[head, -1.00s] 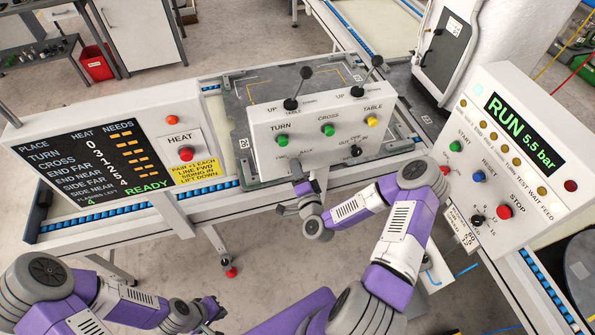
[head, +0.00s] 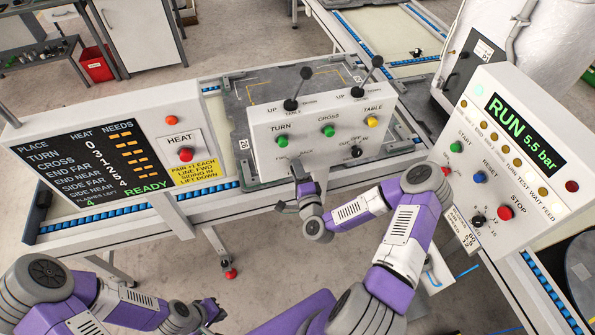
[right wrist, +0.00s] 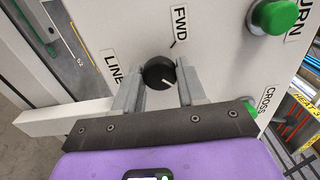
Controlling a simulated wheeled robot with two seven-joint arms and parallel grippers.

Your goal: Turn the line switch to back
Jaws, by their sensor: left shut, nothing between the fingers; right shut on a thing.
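The line switch is a small black knob (right wrist: 159,72) on the white control box (head: 345,137). In the right wrist view it sits between the FWD and LINE labels, with a light pointer mark on its face. My right gripper (right wrist: 157,88) is shut on the knob, one finger on each side. In the head view my right gripper (head: 299,178) is at the box's lower left and hides the knob. My left gripper (head: 217,309) is shut and empty, low at the left, away from the box.
Two black levers (head: 297,88) stand on top of the box. Green TURN and CROSS buttons and a yellow TABLE button are on its face. A status board (head: 90,160) reading READY is at left; a RUN panel (head: 518,165) is at right.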

